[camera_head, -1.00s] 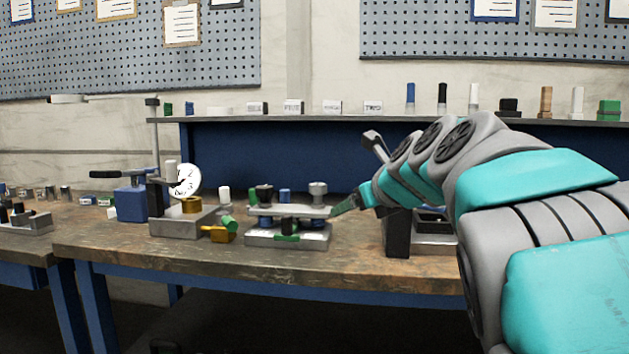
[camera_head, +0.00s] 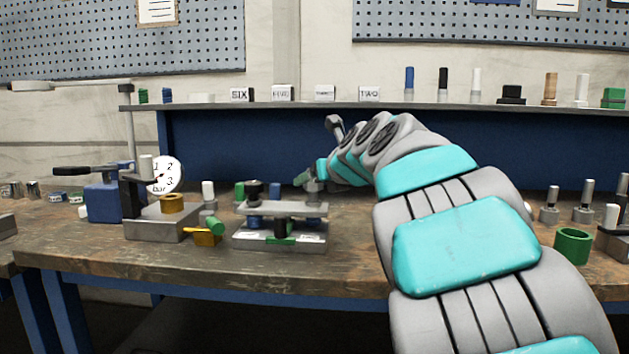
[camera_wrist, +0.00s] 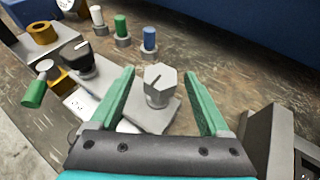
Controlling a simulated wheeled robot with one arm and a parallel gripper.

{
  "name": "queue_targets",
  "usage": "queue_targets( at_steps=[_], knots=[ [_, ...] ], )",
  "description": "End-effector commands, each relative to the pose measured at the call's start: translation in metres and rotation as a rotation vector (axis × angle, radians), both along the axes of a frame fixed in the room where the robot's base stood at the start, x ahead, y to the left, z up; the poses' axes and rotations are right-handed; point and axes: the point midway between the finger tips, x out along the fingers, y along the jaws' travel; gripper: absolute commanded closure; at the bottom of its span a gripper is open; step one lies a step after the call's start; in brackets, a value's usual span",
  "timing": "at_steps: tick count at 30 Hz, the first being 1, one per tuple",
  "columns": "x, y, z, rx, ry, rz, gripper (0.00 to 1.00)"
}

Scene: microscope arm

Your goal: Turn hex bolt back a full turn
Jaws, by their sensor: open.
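The hex bolt is a grey hexagonal head (camera_wrist: 158,84) with a dark line on top, standing upright on a light metal plate in the wrist view. In the head view the hex bolt (camera_head: 314,189) stands at the right end of a fixture (camera_head: 285,243) on the bench. My gripper (camera_wrist: 161,72) is open, with one green finger on each side of the bolt head and a gap on both sides. In the head view my gripper (camera_head: 304,178) is at the bolt, partly hidden by its own links.
A black knob (camera_wrist: 78,58) stands on the same fixture to the left. Blue (camera_wrist: 149,39) and green (camera_wrist: 120,27) pegs stand behind the bolt. A dark block (camera_wrist: 272,140) rises at the right. A gauge stand (camera_head: 160,225) is left of the fixture.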

Motion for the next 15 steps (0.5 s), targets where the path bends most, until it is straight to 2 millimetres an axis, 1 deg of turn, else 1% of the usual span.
queue_targets(
  at_steps=[3,11,15],
  knots=[
    [0.0079,0.0037,-0.0049,0.000,0.002,0.000,0.20],
    [0.0088,0.0043,-0.0050,0.000,0.001,-0.001,0.20],
    [0.0087,0.0042,-0.0050,0.000,0.001,-0.001,0.36]
  ],
)
